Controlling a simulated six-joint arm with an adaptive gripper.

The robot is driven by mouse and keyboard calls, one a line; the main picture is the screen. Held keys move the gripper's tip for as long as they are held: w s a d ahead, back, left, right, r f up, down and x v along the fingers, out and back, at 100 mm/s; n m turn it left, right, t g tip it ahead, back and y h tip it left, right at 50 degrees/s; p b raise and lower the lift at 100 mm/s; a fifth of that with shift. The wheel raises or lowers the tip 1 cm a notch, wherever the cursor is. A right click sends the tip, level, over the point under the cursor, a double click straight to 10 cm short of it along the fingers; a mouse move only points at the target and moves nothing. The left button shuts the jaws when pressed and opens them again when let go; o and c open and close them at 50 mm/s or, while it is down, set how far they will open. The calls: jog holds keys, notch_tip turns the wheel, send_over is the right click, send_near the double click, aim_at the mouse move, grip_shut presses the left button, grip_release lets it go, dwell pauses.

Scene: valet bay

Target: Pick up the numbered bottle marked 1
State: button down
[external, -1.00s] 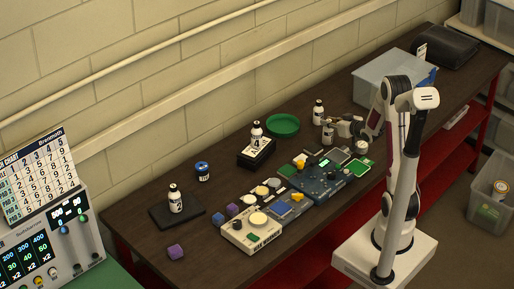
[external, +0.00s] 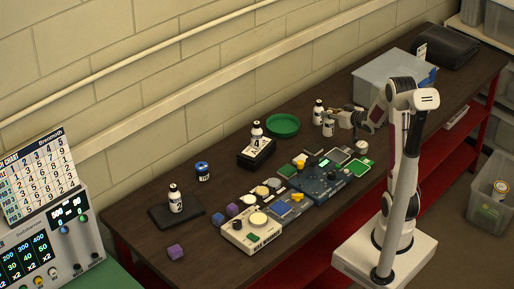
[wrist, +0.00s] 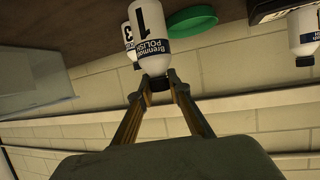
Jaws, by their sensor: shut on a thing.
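The white bottle marked 1 (wrist: 151,28) fills the upper middle of the wrist view, its black cap between the fingers. In the external view this bottle (external: 328,128) hangs under my gripper (external: 331,115), near the back of the bench. My gripper (wrist: 158,82) is shut on the cap. A second white bottle, marked 3 (wrist: 129,42), is partly hidden behind it in the wrist view. It appears to be the bottle (external: 318,112) standing just left of the held one in the external view.
A bottle marked 4 (external: 257,136) stands on a black box (external: 256,155). Another bottle (external: 175,200) stands on a dark pad (external: 196,212). A green dish (external: 283,126) and clear bin (external: 380,82) flank the held bottle. Electronic boxes (external: 322,178) lie in front.

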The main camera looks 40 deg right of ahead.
jog(key=shift+r, duration=2.8)
jog(key=shift+a, duration=0.1)
